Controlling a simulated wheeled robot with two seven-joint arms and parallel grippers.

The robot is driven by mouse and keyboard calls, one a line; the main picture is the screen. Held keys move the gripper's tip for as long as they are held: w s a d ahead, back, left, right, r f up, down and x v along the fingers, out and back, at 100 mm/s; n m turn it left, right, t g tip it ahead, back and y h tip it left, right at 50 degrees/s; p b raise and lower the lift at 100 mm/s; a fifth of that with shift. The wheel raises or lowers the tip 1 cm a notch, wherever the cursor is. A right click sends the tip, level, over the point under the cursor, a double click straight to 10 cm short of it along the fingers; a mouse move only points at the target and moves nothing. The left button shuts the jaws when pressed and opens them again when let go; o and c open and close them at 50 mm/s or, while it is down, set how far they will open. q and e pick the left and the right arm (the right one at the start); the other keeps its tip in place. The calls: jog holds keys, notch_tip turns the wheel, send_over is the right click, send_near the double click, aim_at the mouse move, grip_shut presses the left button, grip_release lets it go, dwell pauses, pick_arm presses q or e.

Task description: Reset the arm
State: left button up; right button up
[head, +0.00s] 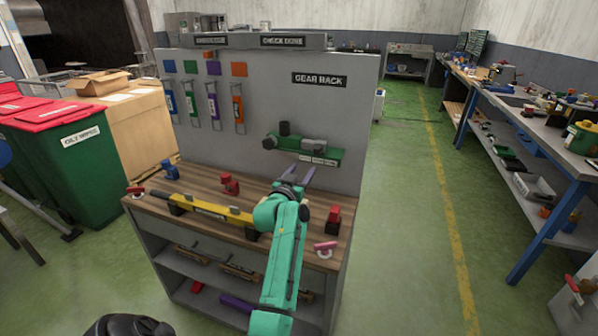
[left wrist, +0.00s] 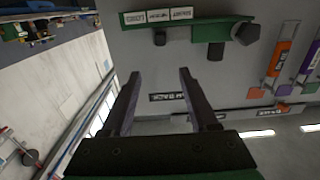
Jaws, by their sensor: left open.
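My left arm is teal and reaches over the workbench (head: 155,187) in the head view. Its gripper (head: 301,171) is in front of the gear rack panel (head: 255,85), just below a green wall fixture (head: 325,153) with dark round parts. In the left wrist view the two dark fingers (left wrist: 160,72) are spread apart with nothing between them. The green fixture (left wrist: 205,28) shows beyond the fingers at the top of that view. Whether the fingertips touch the panel I cannot tell.
A yellow bar tool (head: 215,210) lies along the bench front. A blue part (head: 169,170), red parts (head: 229,184) and a red block (head: 333,217) stand on the bench. Coloured tags and tools (head: 238,105) hang on the panel.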

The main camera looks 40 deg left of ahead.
pick_arm(q)
jog(key=s+d+f+m+g+h, duration=0.5)
jog(key=s+d+f+g, duration=0.2)
jog(key=s+d+f, duration=0.55)
jog(key=s+d+f+g+h, duration=0.1)
jog(key=s+d+f+g, duration=0.25)
jog(key=s, duration=0.45)
jog(key=s+d+f+g, duration=0.3)
jog(key=s+d+f, duration=0.15)
jog(key=s, duration=0.45)
notch_tip(320, 180, down, 21)
jog(key=s+g, duration=0.1)
jog(key=s, duration=0.1)
jog(key=s+a+f+m+g, duration=0.1)
jog(key=s+a+f, duration=0.1)
jog(key=s+f, duration=1.4)
jog(key=shift+s+a+f, duration=0.25)
jog(key=shift+s+a, duration=0.05)
jog(key=shift+s, duration=0.3)
pick_arm(e)
jog(key=shift+w+a, duration=0.5)
jog(key=shift+w, duration=0.4)
